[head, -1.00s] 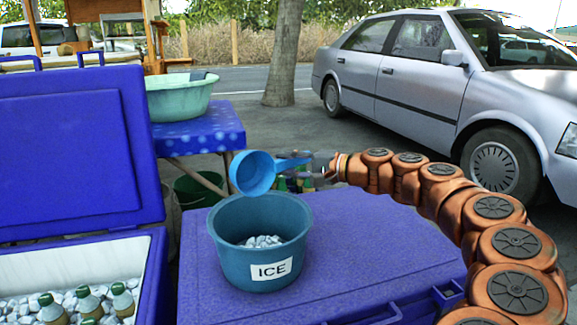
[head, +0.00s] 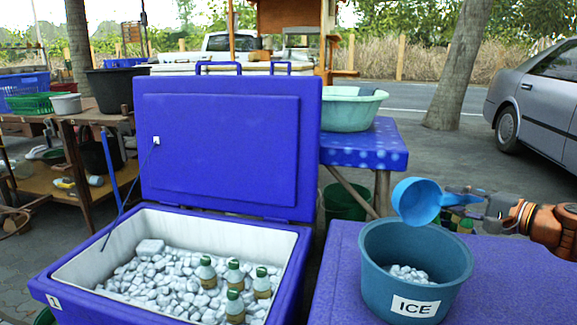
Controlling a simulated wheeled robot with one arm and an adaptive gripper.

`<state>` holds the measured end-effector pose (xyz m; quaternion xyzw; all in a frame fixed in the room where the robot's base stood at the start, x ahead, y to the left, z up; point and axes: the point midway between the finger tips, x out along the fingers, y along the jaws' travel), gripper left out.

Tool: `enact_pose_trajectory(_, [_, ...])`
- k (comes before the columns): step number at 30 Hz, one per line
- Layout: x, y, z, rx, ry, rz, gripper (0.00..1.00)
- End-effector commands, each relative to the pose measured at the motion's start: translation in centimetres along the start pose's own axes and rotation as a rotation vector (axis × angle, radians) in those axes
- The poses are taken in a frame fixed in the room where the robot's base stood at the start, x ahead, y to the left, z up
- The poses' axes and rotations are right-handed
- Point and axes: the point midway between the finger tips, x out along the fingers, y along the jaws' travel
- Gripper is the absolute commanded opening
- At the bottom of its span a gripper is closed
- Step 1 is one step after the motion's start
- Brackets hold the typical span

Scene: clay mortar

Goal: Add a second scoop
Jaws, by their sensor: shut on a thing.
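A blue scoop (head: 418,201) is held by its handle in my gripper (head: 478,203), which is shut on it. The scoop hangs tilted just above the rim of a teal bucket (head: 374,262) labelled ICE; its inside is not clearly seen. The bucket stands on a closed blue cooler lid (head: 525,285) and holds a small heap of ice (head: 409,274). To the left, an open blue cooler (head: 292,262) is full of ice (head: 160,272), with several green-capped bottles (head: 235,275) standing in the ice on its right side.
The raised cooler lid (head: 225,145) stands upright behind the open cooler. A blue table (head: 372,150) with a pale green basin (head: 345,106) is behind. A wooden stand (head: 75,125) with tubs is at the left. A silver car (head: 535,105) is parked at the right.

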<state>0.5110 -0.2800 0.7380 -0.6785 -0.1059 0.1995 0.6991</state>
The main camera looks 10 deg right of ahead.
Motion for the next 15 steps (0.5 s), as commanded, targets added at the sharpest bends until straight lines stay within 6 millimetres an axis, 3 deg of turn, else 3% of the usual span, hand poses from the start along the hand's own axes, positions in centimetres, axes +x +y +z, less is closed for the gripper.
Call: enact_pose_trajectory(15, [0.35,-0.68,-0.18,0.042,0.0,0.09,0.0])
